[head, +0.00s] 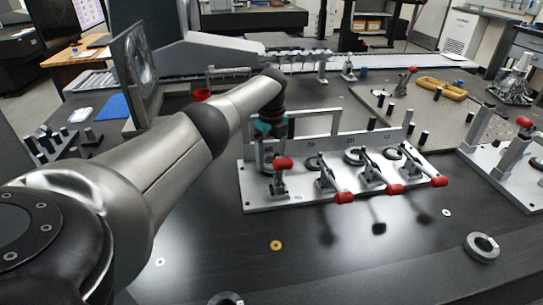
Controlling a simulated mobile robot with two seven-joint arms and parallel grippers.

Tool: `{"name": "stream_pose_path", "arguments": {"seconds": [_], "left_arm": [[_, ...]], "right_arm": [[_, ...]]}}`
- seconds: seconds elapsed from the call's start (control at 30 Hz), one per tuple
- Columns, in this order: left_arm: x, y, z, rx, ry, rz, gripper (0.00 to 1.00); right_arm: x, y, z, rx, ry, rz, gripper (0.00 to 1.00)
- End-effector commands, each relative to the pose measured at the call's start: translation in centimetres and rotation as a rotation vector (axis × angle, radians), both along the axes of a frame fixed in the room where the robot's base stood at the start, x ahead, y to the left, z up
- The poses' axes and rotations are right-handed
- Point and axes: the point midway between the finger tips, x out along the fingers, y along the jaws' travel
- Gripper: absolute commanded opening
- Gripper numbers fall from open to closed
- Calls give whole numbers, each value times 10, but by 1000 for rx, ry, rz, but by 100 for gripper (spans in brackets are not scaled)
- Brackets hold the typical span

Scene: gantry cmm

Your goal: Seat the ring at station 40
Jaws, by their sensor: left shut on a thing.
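My left gripper (268,138) is at the leftmost station of the pale fixture plate (258,202), pointing down. It is shut on what looks like the ring, mostly hidden by the gripper and the clamp; I cannot tell whether the ring touches its seat. A toggle clamp (279,182) with a red handle stands just in front, its handle raised. A tiny mark on the plate's front edge there may read 40. The other stations have rings (354,156) and clamps with red handles (396,189) reaching toward the front. My right gripper is not in view.
A loose grey ring (481,246) lies at the front right; another (225,299) is cut off at the bottom edge. A yellow washer (276,245) lies in front of the plate. A second fixture (508,165) stands at right. The dark table front is mostly clear.

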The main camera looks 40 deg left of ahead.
Motion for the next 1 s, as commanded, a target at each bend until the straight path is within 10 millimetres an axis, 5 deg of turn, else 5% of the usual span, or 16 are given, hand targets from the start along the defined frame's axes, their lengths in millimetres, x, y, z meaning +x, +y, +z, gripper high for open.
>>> {"name": "stream_pose_path", "arguments": {"seconds": [0.63, 0.67, 0.8, 1.0], "left_arm": [[1, 0, -9, 1, -2, -1, 0], [1, 0, -9, 1, -2, -1, 87], [0, 0, -9, 0, -2, 0, 100], [0, 0, -10, 0, 1, 0, 100]], "right_arm": [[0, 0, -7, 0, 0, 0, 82], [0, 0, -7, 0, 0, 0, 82], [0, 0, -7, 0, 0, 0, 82], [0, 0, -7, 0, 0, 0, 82]]}}
